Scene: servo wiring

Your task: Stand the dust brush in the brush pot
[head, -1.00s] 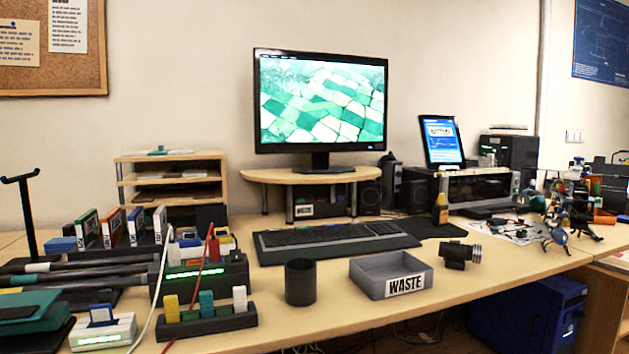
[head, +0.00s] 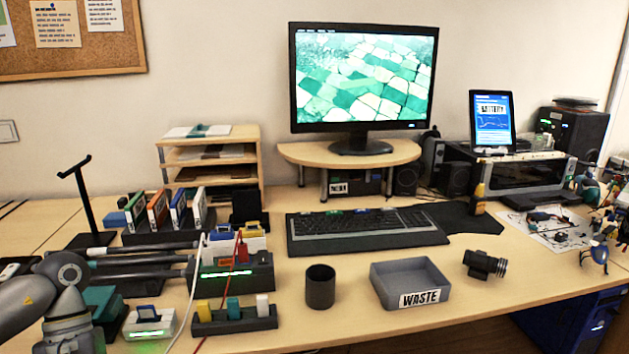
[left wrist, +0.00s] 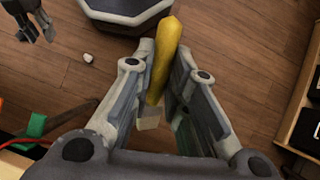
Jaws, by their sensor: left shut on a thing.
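The brush pot (head: 320,288) is a dark, upright cylinder on the desk in the head view, between the slotted block and the waste tray. My left gripper (left wrist: 163,80) shows in the left wrist view, shut on a yellow, tapered thing, the dust brush (left wrist: 164,50), with a pale block-like end between the fingers. The brush is above the wooden floor, away from the pot. In the head view only my left arm shows at the lower left; its gripper is out of frame. My right gripper (left wrist: 34,28) shows at the wrist view's top left, fingers apart and empty.
The waste tray (head: 388,300) stands right of the pot, with a dark camera-like device (head: 485,264) beyond. A slotted block (head: 235,324) and red and white cables are left of it. A keyboard (head: 368,228) lies behind. The desk front by the pot is clear.

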